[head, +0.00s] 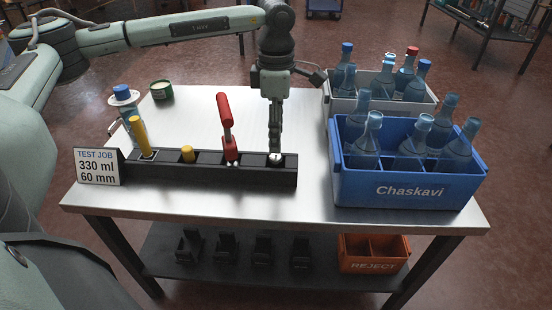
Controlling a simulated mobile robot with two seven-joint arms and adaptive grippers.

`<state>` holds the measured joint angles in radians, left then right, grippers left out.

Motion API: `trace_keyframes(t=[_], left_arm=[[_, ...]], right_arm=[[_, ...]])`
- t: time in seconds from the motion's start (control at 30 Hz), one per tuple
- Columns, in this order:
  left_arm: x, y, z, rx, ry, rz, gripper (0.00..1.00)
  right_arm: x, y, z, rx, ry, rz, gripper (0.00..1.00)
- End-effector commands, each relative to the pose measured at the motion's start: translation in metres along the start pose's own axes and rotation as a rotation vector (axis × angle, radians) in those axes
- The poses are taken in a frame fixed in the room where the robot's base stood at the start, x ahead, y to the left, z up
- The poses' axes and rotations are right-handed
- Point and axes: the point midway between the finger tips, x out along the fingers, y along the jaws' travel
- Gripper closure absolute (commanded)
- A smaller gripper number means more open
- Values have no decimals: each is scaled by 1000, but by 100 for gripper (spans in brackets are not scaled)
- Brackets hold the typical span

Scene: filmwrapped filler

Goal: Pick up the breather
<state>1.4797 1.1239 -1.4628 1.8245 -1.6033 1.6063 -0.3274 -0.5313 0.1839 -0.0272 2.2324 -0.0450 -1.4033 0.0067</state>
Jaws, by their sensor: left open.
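A long black holder (200,168) lies along the front of the steel table, with several fittings set in it. A tall yellow piece (140,136), a short yellow knob (187,154) and a red-handled tool (226,118) stand in it from left to right. At its right end sits a small pale, metallic piece (275,158). No label shows which piece is the breather. My left gripper (275,150) points straight down over this right-end piece, open. Its fingers partly hide the piece, and I cannot tell whether they touch it. My right gripper is out of view.
A blue Chaskavi crate (408,190) of bottles stands at the right, with a grey crate (341,104) behind. A green tin (162,92), a blue-capped bottle (123,96) and a job sign (98,167) are at the left. An orange reject bin (374,266) is below.

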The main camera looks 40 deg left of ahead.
Motion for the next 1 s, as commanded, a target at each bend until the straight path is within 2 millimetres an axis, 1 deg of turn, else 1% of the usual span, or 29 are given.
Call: trace_keyframes(t=[0.17, 0.3, 0.37, 0.5, 0.67, 0.77, 1.0], left_arm=[[22, -1, -1, 0, 2, -2, 48], [44, -1, -2, 0, 1, -2, 48], [51, -1, -1, 0, 0, -2, 48], [57, 0, -1, -1, -1, -1, 48], [57, 0, -1, -1, -1, -1, 48], [57, 0, -1, -1, -1, -1, 60], [58, 0, -1, -1, 0, -1, 89]], right_arm=[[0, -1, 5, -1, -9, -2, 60], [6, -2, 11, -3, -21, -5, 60], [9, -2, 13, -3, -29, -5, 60], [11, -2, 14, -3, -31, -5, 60], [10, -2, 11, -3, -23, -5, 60], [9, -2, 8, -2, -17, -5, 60], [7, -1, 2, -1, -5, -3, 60]])
